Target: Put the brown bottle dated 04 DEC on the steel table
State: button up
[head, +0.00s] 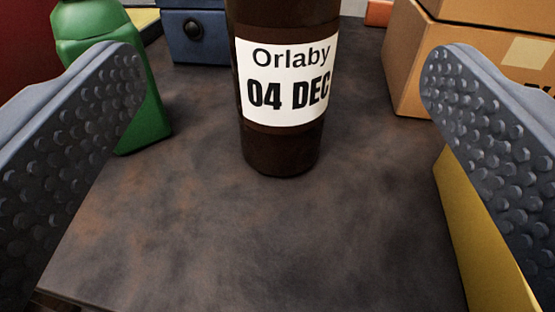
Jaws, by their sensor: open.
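The brown bottle (283,150) stands upright on a dark, mottled surface (260,240). Its white label reads "Orlaby 04 DEC". Its top is cut off by the upper edge of the view. My gripper (285,80) is open, with one studded grey-blue finger at the left and one at the right. The bottle is between the fingers in the picture, with wide space on both sides, and neither finger touches it. I cannot tell whether the dark surface is the steel table.
A green jug (145,120) stands at the left, partly behind the left finger. A blue box with a black knob (207,45) is at the back. Cardboard boxes (410,75) stand at the back right. A yellow object (465,240) is beside the right edge. The front surface is clear.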

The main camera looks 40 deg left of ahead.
jog(key=shift+s+d, duration=0.1)
jog(key=shift+s, duration=0.05)
jog(key=w+d+r+m+t+h, duration=0.1)
jog(key=w+d+r+t+h, duration=0.1)
jog(key=w+d+r+h, duration=0.6)
jog(key=s+d+r+m+h, duration=0.15)
jog(key=d+r, duration=0.25)
jog(key=r, duration=0.4)
jog(key=d+r+m+h, duration=0.2)
jog(key=d+r, duration=0.2)
jog(key=r, duration=0.3)
jog(key=s+r+m+h, duration=0.1)
jog(key=s+r, duration=0.3)
jog(key=r, duration=0.3)
jog(key=s+r+m+h, duration=0.1)
jog(key=s+r+m, duration=0.1)
jog(key=s+r, duration=0.35)
jog(key=s+a+r+m, duration=0.1)
jog(key=s+a+r, duration=0.3)
jog(key=s+r, duration=0.6)
notch_tip(320, 180, up, 3)
jog(key=shift+s+f+y, duration=0.2)
jog(key=shift+s+y, duration=0.05)
jog(key=shift+y, duration=0.2)
